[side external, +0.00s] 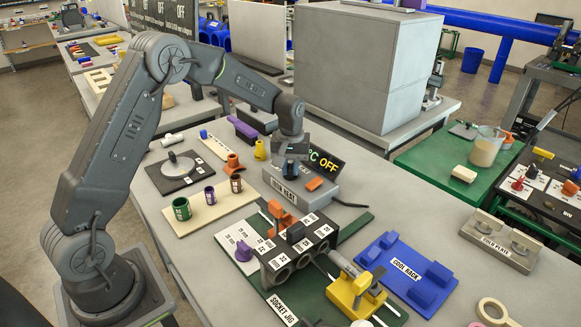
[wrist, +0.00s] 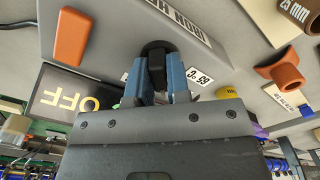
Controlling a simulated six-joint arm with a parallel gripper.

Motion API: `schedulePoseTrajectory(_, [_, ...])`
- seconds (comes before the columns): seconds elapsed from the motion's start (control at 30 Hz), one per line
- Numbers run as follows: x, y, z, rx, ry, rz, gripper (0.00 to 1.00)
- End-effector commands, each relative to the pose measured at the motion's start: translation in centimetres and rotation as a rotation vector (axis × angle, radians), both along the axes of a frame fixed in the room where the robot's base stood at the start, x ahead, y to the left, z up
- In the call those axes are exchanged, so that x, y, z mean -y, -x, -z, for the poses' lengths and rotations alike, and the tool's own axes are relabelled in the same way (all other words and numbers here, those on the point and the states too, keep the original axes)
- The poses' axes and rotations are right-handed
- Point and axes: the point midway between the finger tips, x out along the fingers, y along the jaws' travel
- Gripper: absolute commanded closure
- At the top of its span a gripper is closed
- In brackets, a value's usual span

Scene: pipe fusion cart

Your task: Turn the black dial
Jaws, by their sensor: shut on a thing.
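The black dial (wrist: 156,58) sits on the grey control box (side external: 312,201) in the middle of the bench. My gripper (side external: 290,168) reaches down over the box from above. In the wrist view my gripper's two blue fingers (wrist: 156,82) are closed on either side of the dial's raised grip. The dial's face is mostly hidden behind the fingers in the side view.
An orange rocker (side external: 314,184) is on the box beside the dial. A black socket jig (side external: 297,242) stands in front, with a blue cool rack (side external: 408,268) to its right. Cups (side external: 210,195) and orange and yellow fittings (side external: 260,150) stand to the left.

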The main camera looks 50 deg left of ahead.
Motion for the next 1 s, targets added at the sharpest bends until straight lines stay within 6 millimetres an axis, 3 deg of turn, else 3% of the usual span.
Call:
schedulePoseTrajectory(0.3, [-0.1, 0.0, 0.0, 0.002, -0.001, 0.0, 1.0])
schedulePoseTrajectory(0.33, [-0.1, 0.0, 0.0, 0.002, -0.001, 0.0, 0.81])
schedulePoseTrajectory(0.6, [0.0, 0.0, 0.0, 0.001, 0.0, -0.001, 0.57])
schedulePoseTrajectory(0.87, [0.0, 0.0, -0.2, 0.001, 0.0, -0.001, 0.57])
schedulePoseTrajectory(1.0, [0.0, -0.1, -1.7, 0.006, -0.001, -0.001, 0.57])
